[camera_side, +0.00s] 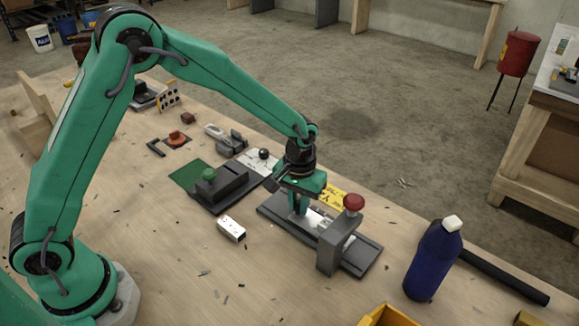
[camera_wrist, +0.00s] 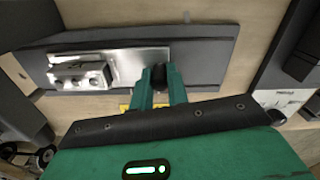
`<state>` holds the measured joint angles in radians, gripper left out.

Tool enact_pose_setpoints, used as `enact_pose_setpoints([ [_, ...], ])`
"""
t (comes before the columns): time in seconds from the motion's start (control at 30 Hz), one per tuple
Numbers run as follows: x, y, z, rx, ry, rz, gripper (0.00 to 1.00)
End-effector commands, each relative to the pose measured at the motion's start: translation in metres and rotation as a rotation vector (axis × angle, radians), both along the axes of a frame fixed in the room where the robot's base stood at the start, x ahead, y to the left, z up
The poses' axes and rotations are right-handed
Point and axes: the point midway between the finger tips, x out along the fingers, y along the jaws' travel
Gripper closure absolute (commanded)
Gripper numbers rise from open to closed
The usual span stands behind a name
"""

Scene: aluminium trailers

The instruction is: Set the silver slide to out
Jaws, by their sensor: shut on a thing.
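The silver slide (camera_wrist: 125,62) is a shiny flat plate lying on a dark grey base plate (camera_wrist: 205,70), with a block with holes (camera_wrist: 80,75) at its left end in the wrist view. My gripper (camera_wrist: 160,80) is shut on a small dark knob at the slide's right end. In the side view my gripper (camera_side: 302,208) points down over the left part of the base plate (camera_side: 357,262); the slide (camera_side: 318,215) is partly hidden there by the gripper and a grey bracket (camera_side: 333,247). Markings showing the slide's position are not readable.
A red knob (camera_side: 353,202) tops the bracket close right of my gripper. A loose silver block (camera_side: 231,228) lies in front. A blue bottle (camera_side: 433,262) stands at the right. The front table is mostly clear.

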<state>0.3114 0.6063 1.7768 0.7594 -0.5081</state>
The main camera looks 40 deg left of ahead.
Motion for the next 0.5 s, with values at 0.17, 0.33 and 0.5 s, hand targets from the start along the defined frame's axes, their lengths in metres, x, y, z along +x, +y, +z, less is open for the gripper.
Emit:
enact_pose_setpoints([
  [0.17, 0.001, 0.034, 0.001, -0.001, -0.001, 0.007, 1.00],
  [0.33, 0.001, 0.066, 0.001, -0.001, -0.002, 0.007, 1.00],
  [0.5, 0.001, 0.083, 0.000, 0.000, -0.003, 0.003, 1.00],
])
